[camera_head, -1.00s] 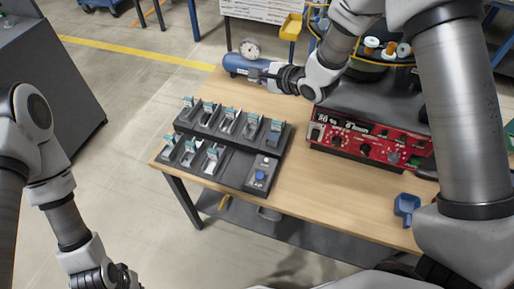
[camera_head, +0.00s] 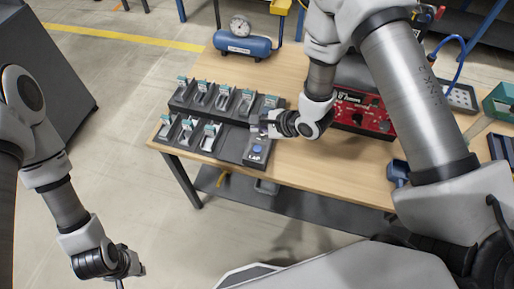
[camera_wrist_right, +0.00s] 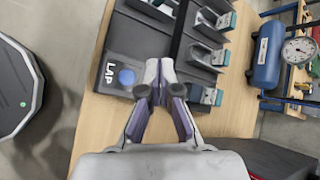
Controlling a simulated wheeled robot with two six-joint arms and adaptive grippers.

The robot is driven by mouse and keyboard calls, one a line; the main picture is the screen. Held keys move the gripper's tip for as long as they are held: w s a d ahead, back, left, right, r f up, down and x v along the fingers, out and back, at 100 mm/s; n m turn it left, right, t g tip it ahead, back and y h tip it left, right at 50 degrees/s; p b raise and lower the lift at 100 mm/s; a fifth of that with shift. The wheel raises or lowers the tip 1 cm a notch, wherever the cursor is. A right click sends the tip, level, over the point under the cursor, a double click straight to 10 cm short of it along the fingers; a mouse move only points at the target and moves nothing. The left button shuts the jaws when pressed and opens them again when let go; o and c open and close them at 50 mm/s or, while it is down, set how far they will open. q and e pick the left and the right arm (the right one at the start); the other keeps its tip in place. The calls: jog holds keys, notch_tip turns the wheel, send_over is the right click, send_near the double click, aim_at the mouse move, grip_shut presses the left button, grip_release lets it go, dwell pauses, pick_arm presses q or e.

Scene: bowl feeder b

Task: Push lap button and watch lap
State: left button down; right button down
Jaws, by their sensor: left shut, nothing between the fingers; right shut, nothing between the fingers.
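The black lap panel (camera_head: 257,161), with white LAP lettering, sits at the right end of the front row of the black rack. Its round blue button (camera_head: 257,149) shows just below my right gripper (camera_head: 258,127) in the head view. In the right wrist view the blue button (camera_wrist_right: 126,77) lies left of the shut, empty fingertips (camera_wrist_right: 158,72); I cannot tell how high they are above the panel. The panel's upper part is covered by the gripper. My left gripper (camera_head: 121,281) is shut and empty at the bottom edge, away from the table.
The black rack (camera_head: 227,128) holds several grey slots with teal tabs. A blue air tank (camera_head: 240,45) with a dial gauge (camera_head: 240,25) stands at the back. A red control box (camera_head: 362,110) is right of my right gripper. The wooden tabletop (camera_head: 310,170) is clear in front.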

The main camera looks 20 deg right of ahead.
aim_at(259, 150)
notch_tip(259, 150, down, 8)
jog(key=b, duration=0.7)
jog(key=shift+w+f, duration=0.1)
jog(key=shift+f, duration=0.25)
jog(key=shift+f, duration=0.1)
dwell(0.6)
jog(key=shift+f, duration=0.3)
jog(key=shift+f+b, duration=0.35)
jog(key=shift+f, duration=0.1)
dwell(0.5)
jog(key=shift+r+p, duration=0.9)
